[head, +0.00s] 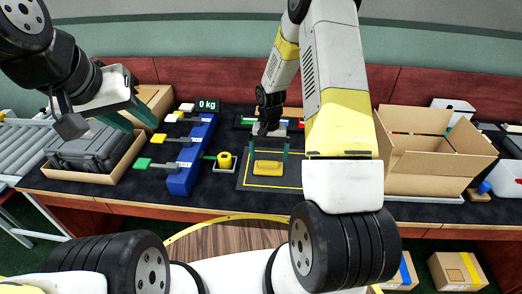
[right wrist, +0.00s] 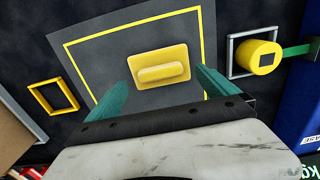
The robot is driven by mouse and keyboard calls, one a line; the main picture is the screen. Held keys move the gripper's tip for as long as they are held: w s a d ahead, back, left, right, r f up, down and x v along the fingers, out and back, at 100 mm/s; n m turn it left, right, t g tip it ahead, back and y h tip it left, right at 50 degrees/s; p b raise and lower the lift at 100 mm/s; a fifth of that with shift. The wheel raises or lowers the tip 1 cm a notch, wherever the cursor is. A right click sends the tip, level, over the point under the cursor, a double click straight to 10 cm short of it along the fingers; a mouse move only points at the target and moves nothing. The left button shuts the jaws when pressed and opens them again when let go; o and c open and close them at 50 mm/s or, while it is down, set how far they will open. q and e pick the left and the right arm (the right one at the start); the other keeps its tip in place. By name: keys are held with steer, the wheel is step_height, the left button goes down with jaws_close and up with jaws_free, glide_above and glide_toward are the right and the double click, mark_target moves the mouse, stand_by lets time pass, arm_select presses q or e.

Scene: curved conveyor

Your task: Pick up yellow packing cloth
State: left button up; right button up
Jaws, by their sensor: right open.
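The yellow packing cloth (head: 268,168) is a flat yellow rectangle with a raised bar along its middle. It lies on a grey mat (head: 245,182) with a yellow outline; it also shows in the right wrist view (right wrist: 158,68). My right gripper (head: 269,150) is open and empty, its teal fingers apart above the mat. In the right wrist view the fingers (right wrist: 168,88) lie to either side of the cloth's near edge, and no contact is seen. My left gripper (head: 142,124) is at the far left, with its teal fingers apart and nothing seen between them.
A yellow tape measure (head: 224,160) sits in a frame left of the mat. A blue rack (head: 193,160) with sliders stands further left, beside an open box (head: 102,179) with a dark case. A large open cardboard box (head: 428,172) stands at the right.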

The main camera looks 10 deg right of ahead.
mark_target(269, 161)
step_height(269, 161, down, 4)
steer(key=shift+r, duration=0.2)
steer(key=shift+c, duration=0.3)
steer(key=c, duration=1.4)
steer(key=shift+r, duration=0.1)
steer(key=shift+r, duration=0.85)
steer(key=shift+s+a+r, duration=0.1)
steer(key=shift+s+r, duration=0.05)
steer(key=shift+r, duration=0.35)
steer(key=shift+s+a+r, duration=0.1)
steer(key=shift+s+r, duration=0.05)
steer(key=shift+r, duration=0.35)
steer(key=s+a, duration=0.2)
steer(key=s, duration=0.2)
steer(key=s+a, duration=0.2)
steer(key=s, duration=0.3)
steer(key=s+a+r, duration=0.1)
steer(key=s+a, duration=0.1)
steer(key=s, duration=0.3)
steer(key=shift+r, duration=0.1)
